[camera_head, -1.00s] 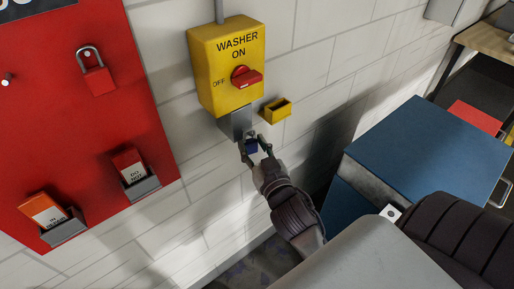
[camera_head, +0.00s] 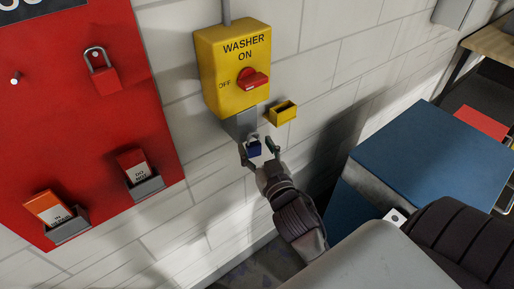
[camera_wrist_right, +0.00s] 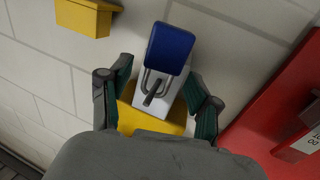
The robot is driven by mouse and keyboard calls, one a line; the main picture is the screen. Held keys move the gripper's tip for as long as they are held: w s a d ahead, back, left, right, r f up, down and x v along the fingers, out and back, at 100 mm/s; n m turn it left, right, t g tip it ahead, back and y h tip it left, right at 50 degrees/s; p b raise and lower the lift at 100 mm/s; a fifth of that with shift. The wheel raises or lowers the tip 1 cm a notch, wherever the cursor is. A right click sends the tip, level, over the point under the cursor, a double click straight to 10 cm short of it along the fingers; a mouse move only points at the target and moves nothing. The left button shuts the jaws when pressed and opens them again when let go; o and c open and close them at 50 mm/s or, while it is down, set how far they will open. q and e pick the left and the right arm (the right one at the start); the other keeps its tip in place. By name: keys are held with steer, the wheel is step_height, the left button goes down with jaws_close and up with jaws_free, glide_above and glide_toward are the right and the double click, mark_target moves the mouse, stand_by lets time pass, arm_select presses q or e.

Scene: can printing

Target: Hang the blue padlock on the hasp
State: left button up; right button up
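The blue padlock (camera_head: 253,148) sits at the grey hasp (camera_head: 240,124) below the yellow washer switch box (camera_head: 230,80). In the right wrist view the padlock (camera_wrist_right: 171,47) has its silver shackle at a dark staple on the pale hasp plate (camera_wrist_right: 152,99). The shackle looks looped around the staple, though the far side is hidden. My right gripper (camera_head: 257,152) is open, with one finger on each side of the padlock and visible gaps to it. My left gripper is not in view.
A small yellow holder (camera_head: 283,112) is on the wall right of the hasp. A red board (camera_head: 75,120) with a red padlock (camera_head: 105,77) and tag holders (camera_head: 146,185) is at left. A blue cabinet (camera_head: 435,150) stands at right.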

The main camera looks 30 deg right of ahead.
steer(key=shift+s, duration=0.1)
steer(key=shift+s+a, duration=0.1)
steer(key=shift+s, duration=0.2)
steer(key=s+a, duration=0.1)
steer(key=s, duration=0.6)
steer(key=s+a+f+n+g+y+b, duration=0.1)
steer(key=s+a+f+g, duration=0.15)
steer(key=f, duration=1.05)
steer(key=s+a+f+n+g+y, duration=0.1)
steer(key=a+f+g+y, duration=0.15)
steer(key=f, duration=1.05)
steer(key=s+a+f+n+g+b, duration=0.1)
steer(key=a+f+g, duration=0.2)
steer(key=f, duration=1)
steer(key=s+f+n+g, duration=0.1)
steer(key=s+f+g, duration=0.3)
steer(key=s+f, duration=0.95)
steer(key=s+d+f+g+b, duration=0.1)
steer(key=s+d+f+g, duration=0.3)
steer(key=s+f, duration=0.5)
steer(key=s+d, duration=0.1)
steer(key=s, duration=0.3)
steer(key=shift+s+d+f+n+g+b, duration=0.15)
steer(key=shift+s+f+n+g+b, duration=0.05)
steer(key=shift+n+g+b, duration=0.1)
